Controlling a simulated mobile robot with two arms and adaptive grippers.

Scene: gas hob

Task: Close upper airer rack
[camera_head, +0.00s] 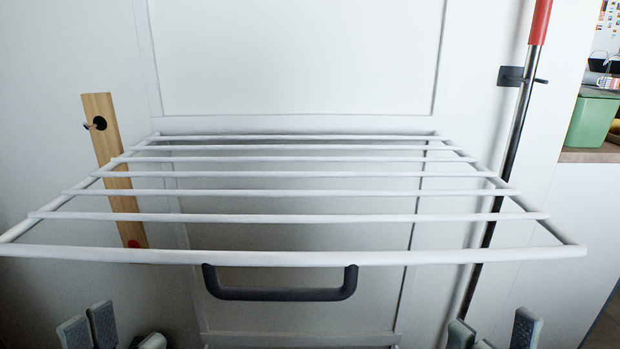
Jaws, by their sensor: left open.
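The upper airer rack (290,257) is a white frame with several parallel bars. It is folded out from the white wall panel and sticks out toward me, roughly level. A dark grey handle (280,294) hangs under its front bar. My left gripper (90,326) is at the bottom left edge, open and empty, below and in front of the rack's left front corner. My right gripper (493,332) is at the bottom right edge, its fingers apart, below the front bar toward the right. Neither gripper touches the rack or handle. Both are partly cut off by the frame.
A wooden strip (103,135) with a dark hook is on the wall at the left, partly behind the rack. A dark pole with a red grip (540,22) stands in a wall holder at the right. A green bin (592,118) sits on a shelf at far right.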

